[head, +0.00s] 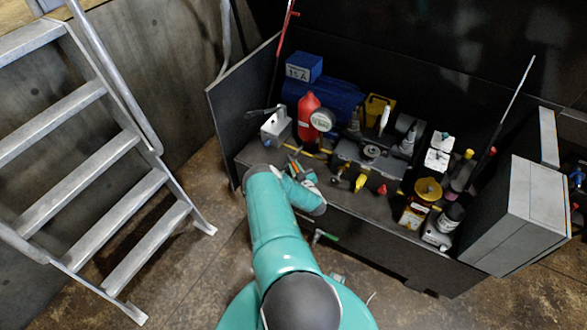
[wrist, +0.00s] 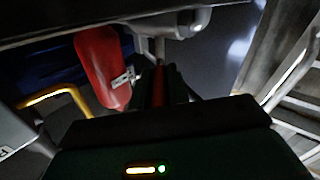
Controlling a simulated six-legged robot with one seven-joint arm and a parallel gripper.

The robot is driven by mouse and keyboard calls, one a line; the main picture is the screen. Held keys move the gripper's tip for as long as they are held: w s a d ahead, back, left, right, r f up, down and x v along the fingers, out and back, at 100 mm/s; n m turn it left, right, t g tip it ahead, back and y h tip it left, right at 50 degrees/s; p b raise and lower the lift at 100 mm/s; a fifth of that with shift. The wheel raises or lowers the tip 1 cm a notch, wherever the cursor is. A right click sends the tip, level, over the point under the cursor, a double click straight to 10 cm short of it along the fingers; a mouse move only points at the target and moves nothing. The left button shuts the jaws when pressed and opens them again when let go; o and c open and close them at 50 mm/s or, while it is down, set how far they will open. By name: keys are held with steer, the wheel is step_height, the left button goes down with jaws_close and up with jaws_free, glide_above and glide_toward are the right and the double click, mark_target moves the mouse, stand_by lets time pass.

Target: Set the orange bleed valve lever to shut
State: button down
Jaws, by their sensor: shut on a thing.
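My gripper (wrist: 160,76) is shut on a narrow reddish-orange piece (wrist: 158,88), which appears to be the orange bleed valve lever. A grey metal fitting (wrist: 165,22) stands just beyond the fingertips in the dark, blurred wrist view. In the head view my gripper (head: 297,163) is at the left front of the bench, below the red bottle. There my arm and gripper hide most of the lever, and I cannot tell its angle.
The red bottle (head: 307,113) stands behind my gripper, with a round gauge (head: 322,120) beside it. A grey box (head: 276,127) is to the left. Several fittings and containers crowd the bench to the right. Metal stairs (head: 85,165) stand at the left, with floor between.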

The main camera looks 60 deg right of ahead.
stand_by(0.4)
steer(key=c, duration=1.3)
jaws_free()
steer(key=shift+c, duration=0.2)
steer(key=shift+s, duration=0.1)
steer(key=v, duration=1.3)
steer(key=shift+s, duration=0.4)
steer(key=shift+a, duration=0.1)
